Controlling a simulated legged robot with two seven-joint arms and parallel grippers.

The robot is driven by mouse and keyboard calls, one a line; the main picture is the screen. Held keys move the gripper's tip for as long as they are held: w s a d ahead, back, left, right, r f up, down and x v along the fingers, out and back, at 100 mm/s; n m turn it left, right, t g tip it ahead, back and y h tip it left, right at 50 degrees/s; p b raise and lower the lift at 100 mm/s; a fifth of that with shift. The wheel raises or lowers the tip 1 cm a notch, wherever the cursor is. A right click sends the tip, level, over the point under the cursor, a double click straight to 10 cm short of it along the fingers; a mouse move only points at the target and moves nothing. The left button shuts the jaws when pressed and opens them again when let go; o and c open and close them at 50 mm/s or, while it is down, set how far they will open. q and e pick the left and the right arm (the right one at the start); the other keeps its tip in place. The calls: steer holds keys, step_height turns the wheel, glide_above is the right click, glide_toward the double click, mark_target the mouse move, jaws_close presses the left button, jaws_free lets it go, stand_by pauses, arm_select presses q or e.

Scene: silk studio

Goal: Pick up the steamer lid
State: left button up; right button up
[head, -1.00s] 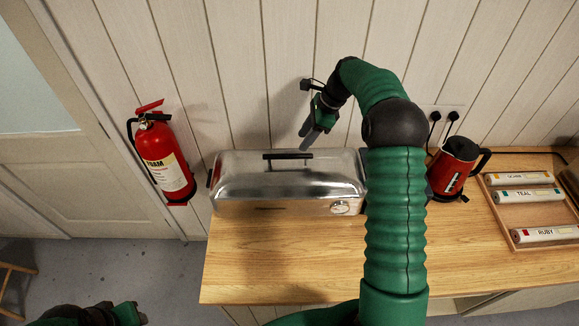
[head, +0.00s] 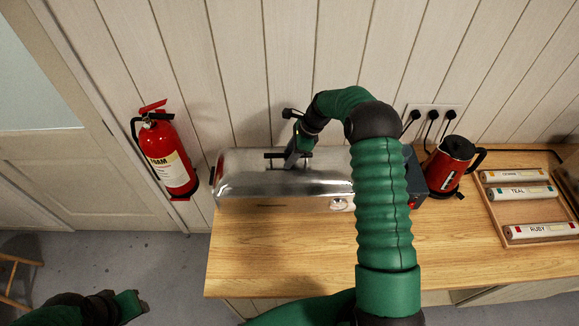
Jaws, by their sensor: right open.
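The steamer lid (head: 245,181) is the long, shiny metal cover on the steamer at the back left of the wooden table. Its dark bar handle (head: 275,156) lies along the top. My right gripper (head: 290,163) is open at the handle, pointing down, with its fingers around or just beside the bar; I cannot tell which, and contact is unclear. The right arm hides the steamer's right part. My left gripper (head: 138,303) is low at the bottom left, far from the lid, and its fingers are too unclear to judge.
A red kettle (head: 451,168) stands right of my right arm, near wall sockets (head: 432,122). A wooden tray (head: 493,213) with labelled rolls lies at the right. A fire extinguisher (head: 168,160) hangs left of the table. The table front (head: 280,260) is clear.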

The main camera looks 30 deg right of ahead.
steer(key=shift+a, duration=0.15)
steer(key=shift+a, duration=0.3)
steer(key=shift+d+f, duration=0.15)
steer(key=shift+d, duration=0.15)
steer(key=c, duration=0.9)
steer(key=shift+s, duration=0.1)
jaws_close()
steer(key=shift+a, duration=0.15)
